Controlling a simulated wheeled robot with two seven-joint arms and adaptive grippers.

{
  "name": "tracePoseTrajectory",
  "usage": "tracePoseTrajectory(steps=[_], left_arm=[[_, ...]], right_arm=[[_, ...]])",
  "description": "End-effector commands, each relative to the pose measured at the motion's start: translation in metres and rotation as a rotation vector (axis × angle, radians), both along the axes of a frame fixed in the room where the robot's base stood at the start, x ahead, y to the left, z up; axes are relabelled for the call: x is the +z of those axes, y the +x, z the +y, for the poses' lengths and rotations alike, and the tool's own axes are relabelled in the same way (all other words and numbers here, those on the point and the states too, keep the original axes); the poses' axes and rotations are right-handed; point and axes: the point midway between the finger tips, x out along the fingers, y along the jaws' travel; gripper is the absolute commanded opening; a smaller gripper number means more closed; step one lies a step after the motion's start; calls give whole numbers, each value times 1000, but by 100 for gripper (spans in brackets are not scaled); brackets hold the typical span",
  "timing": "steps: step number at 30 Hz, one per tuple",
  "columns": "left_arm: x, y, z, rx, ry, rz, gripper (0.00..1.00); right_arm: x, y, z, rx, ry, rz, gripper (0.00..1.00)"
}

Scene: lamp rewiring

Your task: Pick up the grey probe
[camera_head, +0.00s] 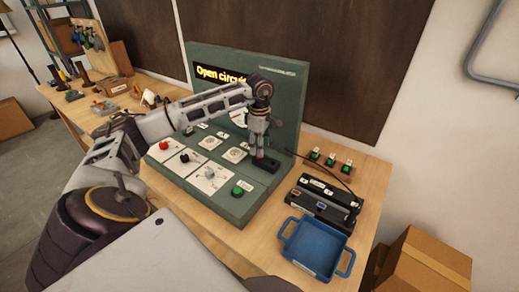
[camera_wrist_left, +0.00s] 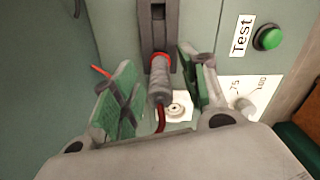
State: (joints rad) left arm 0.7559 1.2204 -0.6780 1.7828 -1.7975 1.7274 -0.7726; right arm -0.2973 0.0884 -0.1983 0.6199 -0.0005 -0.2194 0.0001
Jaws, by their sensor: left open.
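The grey probe (camera_wrist_left: 160,82) shows in the left wrist view as a ribbed grey handle with a red ring at its upper end and a red lead from its lower end. Its upper end meets a dark holder (camera_wrist_left: 157,28). My left gripper (camera_wrist_left: 155,92) is open, with one green-padded finger on each side of the probe and visible gaps between. In the head view my left gripper (camera_head: 260,146) points down over the green tester (camera_head: 255,202), by a small black block (camera_head: 267,164). The probe is not clearly visible there. My right gripper is not in view.
The tester's display (camera_head: 220,75) reads "Open circuit". A green test button (camera_head: 238,190) stands near the front. To the right are a black case (camera_head: 322,205), a blue tray (camera_head: 313,249) and a strip with green-topped parts (camera_head: 330,163). Cardboard boxes (camera_head: 425,262) stand beyond the table's right edge.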

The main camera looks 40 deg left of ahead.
Motion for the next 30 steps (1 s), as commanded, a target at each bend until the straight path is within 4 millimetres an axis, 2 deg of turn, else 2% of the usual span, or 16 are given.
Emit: tracePoseTrajectory(steps=[3,9,19,30], left_arm=[[-10,-1,0,0,0,2,44],[-13,0,0,0,0,-1,44],[-13,0,0,0,0,0,44],[-13,0,0,0,0,0,0]], right_arm=[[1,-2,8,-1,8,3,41],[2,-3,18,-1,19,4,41],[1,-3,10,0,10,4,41],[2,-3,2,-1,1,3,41]])
